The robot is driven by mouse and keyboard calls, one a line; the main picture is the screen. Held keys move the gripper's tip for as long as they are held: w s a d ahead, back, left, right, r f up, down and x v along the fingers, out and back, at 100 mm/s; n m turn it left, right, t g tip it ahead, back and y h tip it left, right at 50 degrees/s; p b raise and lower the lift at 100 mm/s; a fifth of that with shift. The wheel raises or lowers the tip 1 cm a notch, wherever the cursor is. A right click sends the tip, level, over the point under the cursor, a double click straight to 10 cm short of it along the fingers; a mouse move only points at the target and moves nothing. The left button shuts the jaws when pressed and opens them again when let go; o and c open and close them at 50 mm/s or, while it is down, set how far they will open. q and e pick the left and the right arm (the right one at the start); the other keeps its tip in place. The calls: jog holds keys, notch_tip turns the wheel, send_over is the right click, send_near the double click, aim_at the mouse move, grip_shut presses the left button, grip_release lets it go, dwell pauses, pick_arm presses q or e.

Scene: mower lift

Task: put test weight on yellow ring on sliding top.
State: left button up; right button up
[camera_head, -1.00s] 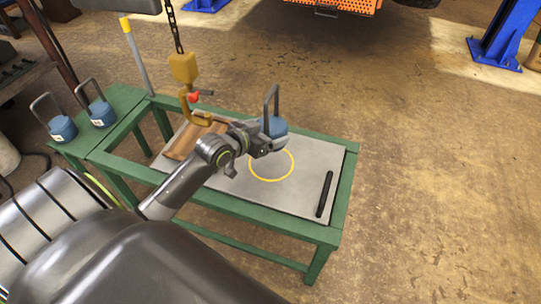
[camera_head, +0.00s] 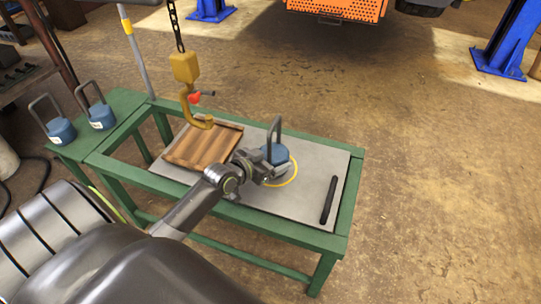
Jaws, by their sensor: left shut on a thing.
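My left gripper (camera_head: 262,172) is shut on a blue test weight (camera_head: 275,154) with a tall grey loop handle. The weight is upright over the left and far part of the yellow ring (camera_head: 295,174). I cannot tell whether its base touches the surface. The ring is marked on the grey sliding top (camera_head: 310,165) of a green-framed table. The gripper and weight hide part of the ring. Two more blue weights with loop handles, one at the left (camera_head: 61,131) and one beside it (camera_head: 101,116), stand on the green side shelf. My right gripper is not in view.
A brown wooden tray (camera_head: 203,146) lies on the top's left part. A yellow hook (camera_head: 190,105) on a chain hangs above it. A black handle (camera_head: 329,200) sits at the top's right end. The green frame (camera_head: 344,212) borders the top.

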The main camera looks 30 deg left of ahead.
pick_arm(q)
jog(key=shift+w+d+r, duration=0.1)
jog(key=shift+w+r, duration=0.05)
jog(key=shift+r, duration=0.2)
jog(key=o, duration=1.7)
jog(key=shift+f, duration=0.35)
jog(key=shift+o, duration=1.3)
jog(key=shift+s, duration=0.2)
jog(key=shift+r, duration=0.1)
jog(key=shift+s, duration=0.15)
jog(key=p+v, duration=0.3)
jog(key=v, duration=0.7)
jog(key=shift+s+r, duration=0.1)
jog(key=shift+v, duration=0.75)
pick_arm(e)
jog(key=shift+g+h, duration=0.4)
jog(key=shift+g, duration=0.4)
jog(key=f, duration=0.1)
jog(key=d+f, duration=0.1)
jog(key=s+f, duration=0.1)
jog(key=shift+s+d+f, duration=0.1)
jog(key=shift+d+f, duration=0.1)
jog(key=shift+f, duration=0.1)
